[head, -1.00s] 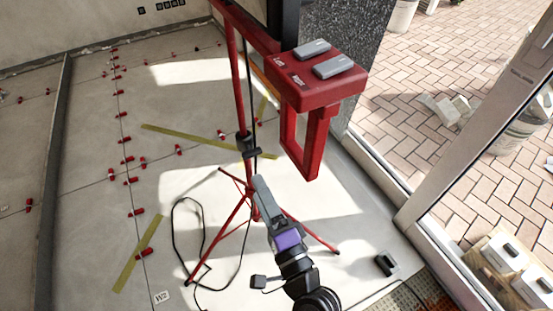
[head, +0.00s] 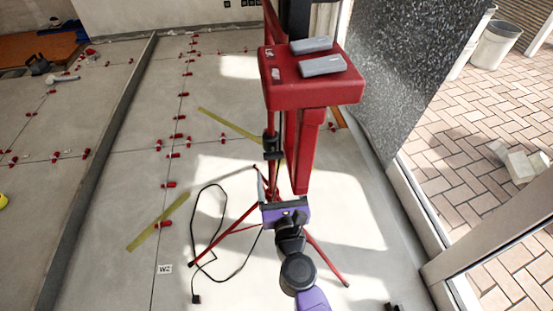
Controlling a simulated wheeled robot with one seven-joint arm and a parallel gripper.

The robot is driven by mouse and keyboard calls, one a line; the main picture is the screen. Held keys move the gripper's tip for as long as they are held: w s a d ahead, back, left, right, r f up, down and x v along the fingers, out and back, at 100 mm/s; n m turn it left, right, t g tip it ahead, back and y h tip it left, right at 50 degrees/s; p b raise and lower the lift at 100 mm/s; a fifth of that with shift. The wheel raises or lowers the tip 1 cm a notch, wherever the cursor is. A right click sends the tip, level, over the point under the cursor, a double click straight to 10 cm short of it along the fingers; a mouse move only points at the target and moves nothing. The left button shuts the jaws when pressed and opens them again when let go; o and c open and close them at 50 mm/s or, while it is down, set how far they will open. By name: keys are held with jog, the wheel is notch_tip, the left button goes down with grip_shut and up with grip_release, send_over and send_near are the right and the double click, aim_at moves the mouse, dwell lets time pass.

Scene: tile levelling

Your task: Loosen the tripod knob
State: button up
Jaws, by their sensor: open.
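The red tripod (head: 229,230) stands on the tiled floor at the middle of the head view, with its legs spread. A black collar with the small dark knob (head: 271,145) sits on its upright pole. My gripper (head: 276,196), with a purple body and dark fingers, is open and empty. In the picture it is below the knob and overlaps the lower pole and leg joint. It appears apart from the knob; its depth relative to the pole is hard to tell. My wrist hides part of the legs.
A red box-like head (head: 312,92) with two grey blocks on top and a red frame hanging below is right of the pole. A black cable (head: 222,212) loops on the floor. Red levelling clips line the tile joints. A speckled wall (head: 385,85) and door frame stand right.

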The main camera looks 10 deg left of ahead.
aim_at(274, 158)
jog(key=b+x, duration=0.1)
jog(key=x, duration=0.5)
jog(key=shift+w, duration=0.4)
jog(key=shift+a, duration=0.1)
jog(key=c, duration=1.4)
